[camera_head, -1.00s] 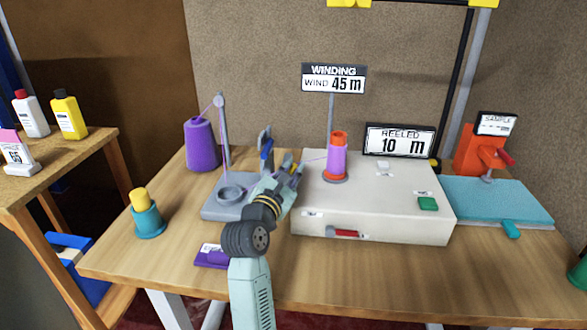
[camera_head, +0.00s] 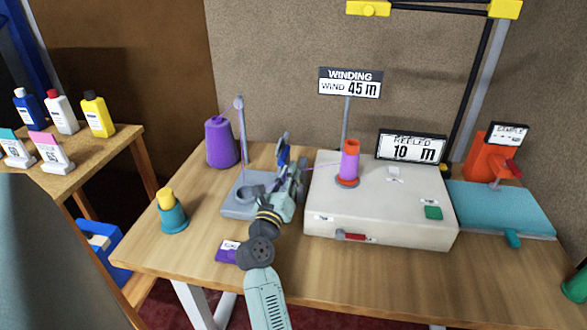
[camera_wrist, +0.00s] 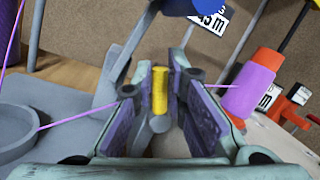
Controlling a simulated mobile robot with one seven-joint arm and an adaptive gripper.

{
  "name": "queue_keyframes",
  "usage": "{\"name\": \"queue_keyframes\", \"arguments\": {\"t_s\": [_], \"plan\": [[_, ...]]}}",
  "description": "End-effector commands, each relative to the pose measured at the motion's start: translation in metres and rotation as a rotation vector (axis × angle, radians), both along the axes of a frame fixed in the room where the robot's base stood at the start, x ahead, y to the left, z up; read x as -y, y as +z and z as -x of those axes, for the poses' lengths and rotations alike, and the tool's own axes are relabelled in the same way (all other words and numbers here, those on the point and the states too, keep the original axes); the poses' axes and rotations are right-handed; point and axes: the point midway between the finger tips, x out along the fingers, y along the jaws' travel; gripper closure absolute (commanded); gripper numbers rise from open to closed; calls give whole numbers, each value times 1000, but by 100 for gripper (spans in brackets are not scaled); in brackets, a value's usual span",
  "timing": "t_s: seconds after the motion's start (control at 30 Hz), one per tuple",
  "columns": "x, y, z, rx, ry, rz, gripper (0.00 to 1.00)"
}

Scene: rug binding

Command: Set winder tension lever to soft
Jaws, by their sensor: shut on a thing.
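My gripper (camera_head: 298,172) is at the grey tension stand (camera_head: 237,208), left of the cream winder box (camera_head: 380,225). In the wrist view its purple-lined fingers (camera_wrist: 160,98) are shut on a yellow lever grip (camera_wrist: 160,88), which stands between the pads. A grey rounded part (camera_wrist: 159,124) shows just below the grip. A blue part (camera_head: 283,150) rises behind my gripper; it also shows at the top of the wrist view (camera_wrist: 193,6). The head view does not show the yellow grip, and I cannot read any soft marking.
A purple thread cone (camera_head: 221,143) stands behind left. A pink thread runs to the orange-and-purple spool (camera_head: 349,162) on the box. A red-handled lever (camera_head: 352,237) is on the box front.

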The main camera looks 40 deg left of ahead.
Motion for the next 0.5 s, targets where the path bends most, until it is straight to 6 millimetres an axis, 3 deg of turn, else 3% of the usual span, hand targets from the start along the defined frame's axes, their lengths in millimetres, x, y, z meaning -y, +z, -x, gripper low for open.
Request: {"name": "queue_keyframes", "arguments": {"t_s": [0.5], "plan": [[-8,-6,5,104,3,169,100]]}}
